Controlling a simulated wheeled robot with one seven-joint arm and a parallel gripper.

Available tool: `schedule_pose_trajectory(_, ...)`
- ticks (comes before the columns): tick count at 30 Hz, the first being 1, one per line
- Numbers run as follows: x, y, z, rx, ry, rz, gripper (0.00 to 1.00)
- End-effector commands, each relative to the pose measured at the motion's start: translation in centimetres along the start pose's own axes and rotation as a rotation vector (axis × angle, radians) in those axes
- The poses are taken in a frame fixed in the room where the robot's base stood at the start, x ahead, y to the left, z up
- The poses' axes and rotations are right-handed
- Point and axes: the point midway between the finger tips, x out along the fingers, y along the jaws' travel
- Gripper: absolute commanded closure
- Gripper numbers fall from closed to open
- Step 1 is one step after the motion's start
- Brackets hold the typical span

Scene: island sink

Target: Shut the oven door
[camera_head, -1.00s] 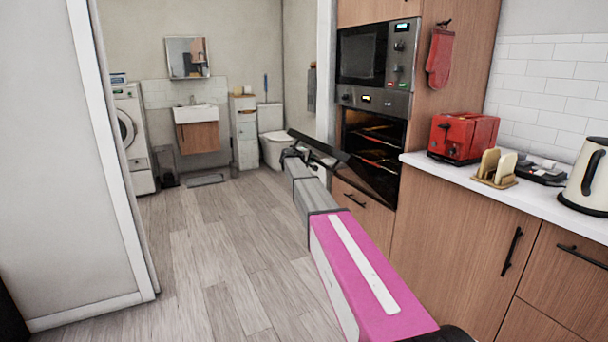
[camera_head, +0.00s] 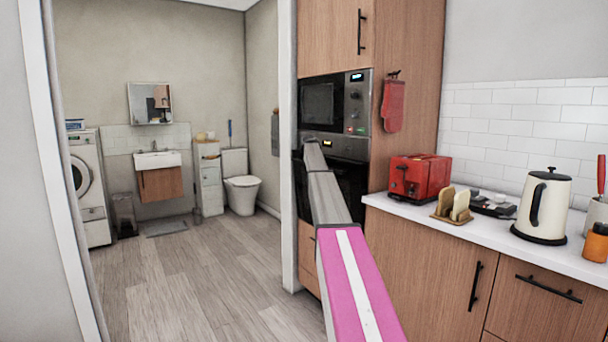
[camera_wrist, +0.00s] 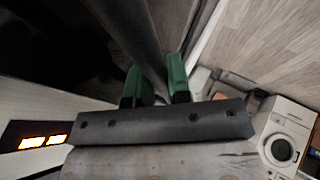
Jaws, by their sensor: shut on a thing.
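The oven (camera_head: 345,147) is built into the wooden cabinet under the microwave. Its dark door (camera_head: 350,190) stands upright or nearly so in the head view, and no racks show. My arm covers part of it, so I cannot tell whether it sits flush. In the wrist view, the green fingers of my gripper (camera_wrist: 155,82) are on both sides of the dark bar of the door handle (camera_wrist: 143,42), shut on it. In the head view my arm hides the fingers and the handle. The oven's lit display (camera_wrist: 42,142) shows at left in the wrist view.
A microwave (camera_head: 322,103) is above the oven. A red toaster (camera_head: 418,177), toast rack (camera_head: 452,205) and kettle (camera_head: 543,207) stand on the white counter (camera_head: 465,226) at right. A red mitt (camera_head: 392,106) hangs on the cabinet. The wooden floor (camera_head: 190,275) at left is clear.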

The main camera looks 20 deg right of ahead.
Motion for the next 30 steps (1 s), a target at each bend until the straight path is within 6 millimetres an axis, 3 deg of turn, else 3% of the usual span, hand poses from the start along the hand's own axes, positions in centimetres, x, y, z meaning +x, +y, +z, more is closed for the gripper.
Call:
schedule_pose_trajectory(3,0.9,1.9,0.2,-0.001,0.0,0.002,1.0)
schedule_pose_trajectory(9,1.6,3.5,0.6,-0.001,0.0,0.002,1.0)
schedule_pose_trajectory(24,2.0,4.5,0.8,-0.004,-0.001,0.012,1.0)
schedule_pose_trajectory(25,2.0,4.5,0.8,-0.003,-0.001,0.012,0.71)
schedule_pose_trajectory(26,2.0,4.5,0.8,-0.003,-0.001,0.011,0.61)
schedule_pose_trajectory(27,2.0,4.5,0.8,-0.003,-0.001,0.011,0.56)
schedule_pose_trajectory(30,2.0,4.5,0.8,-0.003,-0.001,0.01,0.56)
